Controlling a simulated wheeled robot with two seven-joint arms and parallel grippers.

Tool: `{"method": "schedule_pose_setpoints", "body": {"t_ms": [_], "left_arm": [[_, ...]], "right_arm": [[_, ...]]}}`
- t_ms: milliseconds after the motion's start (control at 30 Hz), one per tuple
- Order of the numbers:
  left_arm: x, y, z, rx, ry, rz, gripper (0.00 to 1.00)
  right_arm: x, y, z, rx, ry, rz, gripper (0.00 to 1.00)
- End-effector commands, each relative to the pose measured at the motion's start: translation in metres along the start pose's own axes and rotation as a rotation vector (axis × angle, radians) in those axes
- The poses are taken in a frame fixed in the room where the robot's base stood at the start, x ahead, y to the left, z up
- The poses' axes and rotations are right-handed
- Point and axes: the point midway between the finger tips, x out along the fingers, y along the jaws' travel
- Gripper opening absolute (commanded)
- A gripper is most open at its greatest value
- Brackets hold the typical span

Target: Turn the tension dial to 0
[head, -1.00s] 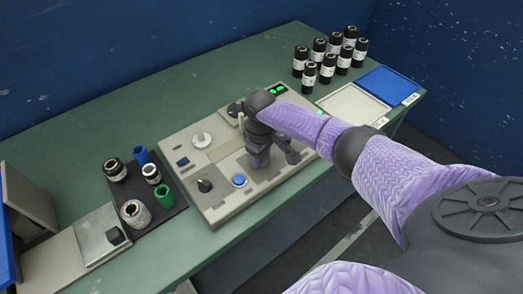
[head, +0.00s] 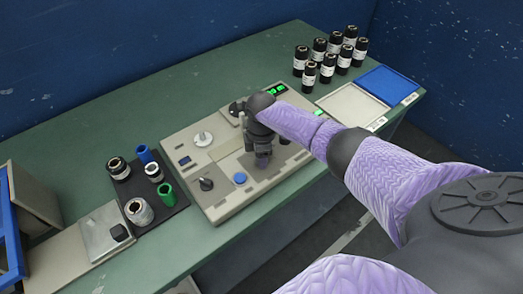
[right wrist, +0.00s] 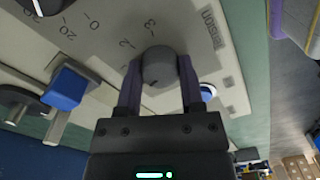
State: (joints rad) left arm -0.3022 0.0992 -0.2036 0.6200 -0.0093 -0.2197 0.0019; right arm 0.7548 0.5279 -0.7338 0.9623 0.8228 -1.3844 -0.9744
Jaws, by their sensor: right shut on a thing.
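The tension dial is a round dark grey knob (right wrist: 160,67) on the pale machine panel in the right wrist view. Printed figures 2 and 3 and a partly readable label stand around it. My right gripper (right wrist: 158,78) has one purple finger on each side of the knob and is shut on it. Which figure the dial points to cannot be made out. My left gripper is not in view.
The panel also carries a black knob (head: 206,184), a blue button (head: 239,178) and a silver knob (head: 203,139). Several black bottles (head: 309,76) stand at the back right, near a blue tray (head: 388,85). A dark mat (head: 176,204) with small cylinders lies left.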

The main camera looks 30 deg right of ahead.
Motion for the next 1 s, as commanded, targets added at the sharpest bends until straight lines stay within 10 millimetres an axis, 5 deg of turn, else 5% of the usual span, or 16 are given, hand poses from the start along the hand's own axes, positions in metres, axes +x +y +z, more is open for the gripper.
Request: {"method": "schedule_pose_setpoints", "body": {"t_ms": [800,833,1000], "left_arm": [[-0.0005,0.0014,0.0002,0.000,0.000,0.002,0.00],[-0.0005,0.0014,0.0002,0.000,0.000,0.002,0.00],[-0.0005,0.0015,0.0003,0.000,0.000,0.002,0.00]], "right_arm": [[-0.0005,0.0004,-0.0008,-0.107,0.003,0.002,0.00],[-0.0005,0.0004,-0.0008,-0.107,0.003,0.002,0.53],[-0.0004,0.0003,-0.0006,-0.106,0.002,0.001,0.84]]}}
